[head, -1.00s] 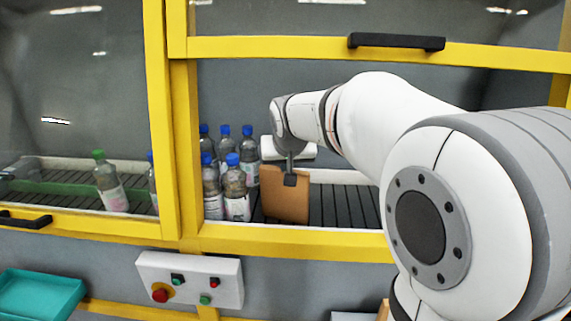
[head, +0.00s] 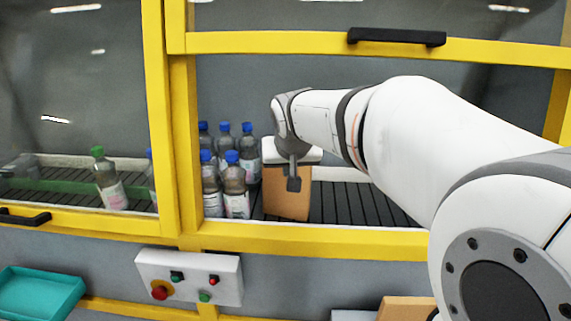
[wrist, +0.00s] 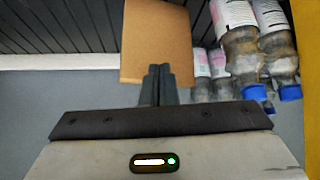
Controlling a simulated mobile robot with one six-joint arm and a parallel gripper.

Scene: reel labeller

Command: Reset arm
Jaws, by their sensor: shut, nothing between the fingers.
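My gripper (head: 293,184) is inside the machine, reached in through the yellow-framed opening. Its dark fingers are shut together with nothing between them. In the wrist view the closed fingers (wrist: 158,84) lie over the lower edge of a brown block (wrist: 157,38). In the head view the brown block (head: 287,200) stands on the conveyor (head: 345,204), partly behind the fingers. I cannot tell whether they touch it. My arm reaches in from the right.
Several blue-capped bottles (head: 236,192) stand just left of the block. A green-capped bottle (head: 109,182) is behind the left pane. The yellow frame (head: 300,240) edges the opening below. A control box (head: 190,277) and teal tray (head: 40,293) are outside. The conveyor right of the block is clear.

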